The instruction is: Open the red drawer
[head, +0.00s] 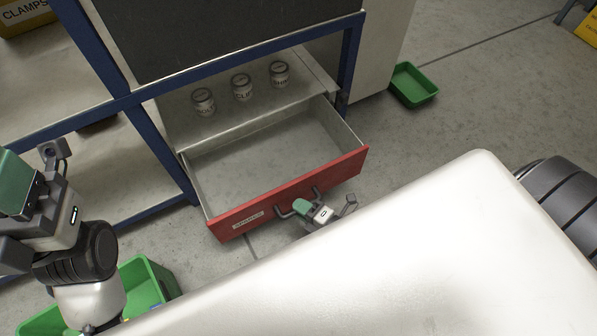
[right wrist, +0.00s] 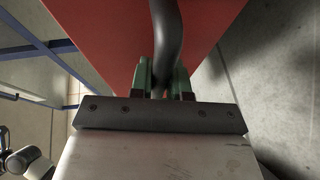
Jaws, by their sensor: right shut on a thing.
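The red drawer (head: 292,193) is pulled well out of the blue-framed bench in the head view. Its grey inside looks empty, and a white label sits on the left of its front. A dark bar handle (head: 316,192) is on the front. My right gripper (head: 300,206) is at the handle. In the right wrist view its green fingers (right wrist: 160,78) are shut around the dark handle (right wrist: 166,35), with the red drawer front (right wrist: 115,30) behind. My left gripper (head: 18,185) is at the left edge, held away from the drawer; its fingertips are not clearly shown.
Three labelled jars (head: 241,87) stand on the surface behind the drawer. A green bin (head: 413,85) lies on the floor at the right, and another green bin (head: 148,283) is at lower left. Blue frame posts (head: 155,140) flank the drawer.

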